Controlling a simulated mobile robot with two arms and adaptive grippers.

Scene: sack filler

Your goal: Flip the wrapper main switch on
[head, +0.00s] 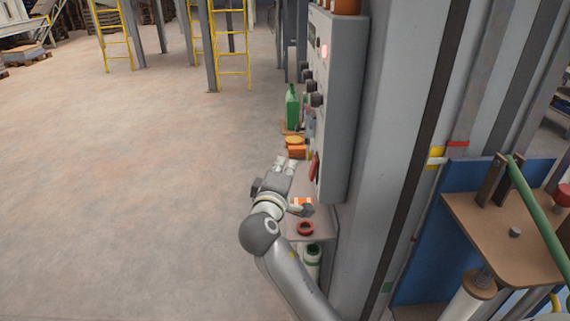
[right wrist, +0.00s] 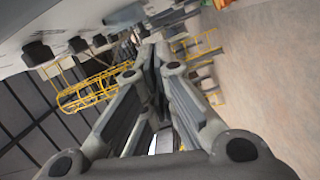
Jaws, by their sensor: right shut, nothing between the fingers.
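A grey control cabinet (head: 342,110) is mounted on a column and seen almost edge-on in the head view. A red part (head: 314,166), which looks like the main switch, sits low on its front face; its on or off position cannot be told. My right gripper (head: 286,164) is just left of this red part, with a small apparent gap. In the right wrist view its fingers (right wrist: 153,58) are closed together with nothing between them. The switch cannot be made out in that view. My left gripper is not in view.
Several black knobs (head: 316,99) and a lit red lamp (head: 325,49) stick out above the red part. Below is a shelf (head: 322,222) with a red ring (head: 305,229), a green bottle (head: 292,107) and orange items (head: 295,148). Open floor (head: 130,180) lies left.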

